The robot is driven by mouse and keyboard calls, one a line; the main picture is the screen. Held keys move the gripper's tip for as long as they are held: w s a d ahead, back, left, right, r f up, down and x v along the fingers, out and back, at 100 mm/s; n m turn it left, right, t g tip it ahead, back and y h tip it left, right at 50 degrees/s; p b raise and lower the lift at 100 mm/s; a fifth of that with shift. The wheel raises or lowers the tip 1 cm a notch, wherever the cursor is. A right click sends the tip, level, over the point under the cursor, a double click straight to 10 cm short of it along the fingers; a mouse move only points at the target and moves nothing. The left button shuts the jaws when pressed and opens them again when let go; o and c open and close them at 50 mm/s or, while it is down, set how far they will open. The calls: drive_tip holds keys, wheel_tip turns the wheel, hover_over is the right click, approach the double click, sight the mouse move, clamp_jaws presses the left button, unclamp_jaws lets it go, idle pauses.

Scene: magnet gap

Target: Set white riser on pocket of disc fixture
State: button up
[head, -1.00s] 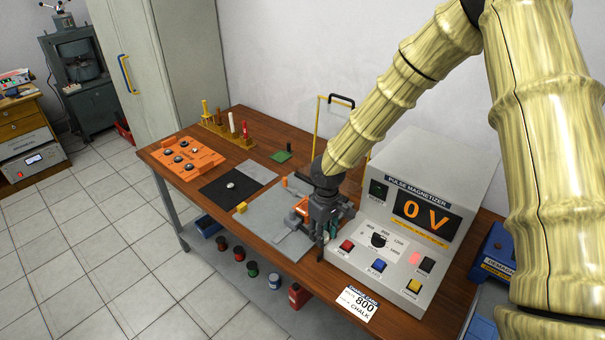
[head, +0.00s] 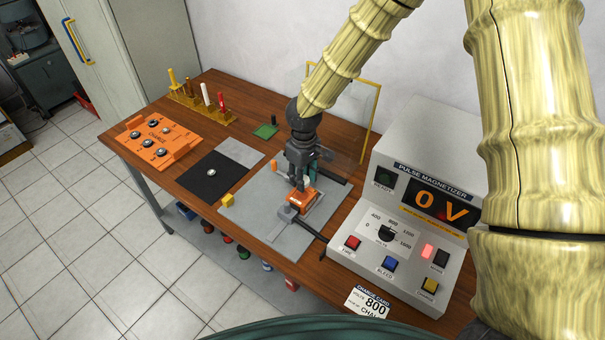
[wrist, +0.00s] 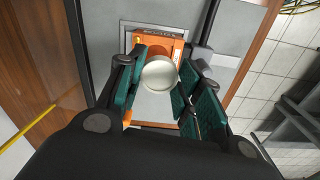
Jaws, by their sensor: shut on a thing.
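The white riser (wrist: 158,75) shows as a pale round top between my fingers in the wrist view. My gripper (wrist: 163,88) is shut on it, with teal finger pads at its sides. The disc fixture (head: 301,203) is an orange block on the grey plate in the head view. It also shows under the riser in the wrist view (wrist: 173,48). My gripper (head: 301,184) points down over the fixture. The riser and fingers hide the pocket, and I cannot tell whether the riser touches the fixture.
The pulse magnetizer (head: 425,215) stands close on the right, reading 0 V. A yellow block (head: 227,200) lies at the plate's left edge. A black mat (head: 208,177) with a small shiny piece and an orange tray (head: 157,140) lie further left. A clear yellow-framed panel (head: 372,115) stands behind.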

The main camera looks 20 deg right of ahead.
sight(303, 195)
drive_tip(key=shift+w+f, duration=0.75)
drive_tip(key=shift+f, duration=0.1)
drive_tip(key=shift+s+f+b, duration=0.4)
drive_tip(key=shift+s+b, duration=0.1)
drive_tip(key=shift+w+f+b, duration=0.3)
drive_tip(key=shift+f+b, duration=0.15)
drive_tip(key=shift+f, duration=0.5)
drive_tip(key=shift+s+f, duration=0.2)
drive_tip(key=shift+f, duration=0.2)
drive_tip(key=shift+f+b, duration=0.5)
drive_tip(key=shift+f, duration=0.1)
drive_tip(key=shift+w+f, duration=0.1)
drive_tip(key=shift+f, duration=0.05)
drive_tip(key=o, duration=0.9)
drive_tip(key=shift+c, duration=0.2)
drive_tip(key=c, duration=0.5)
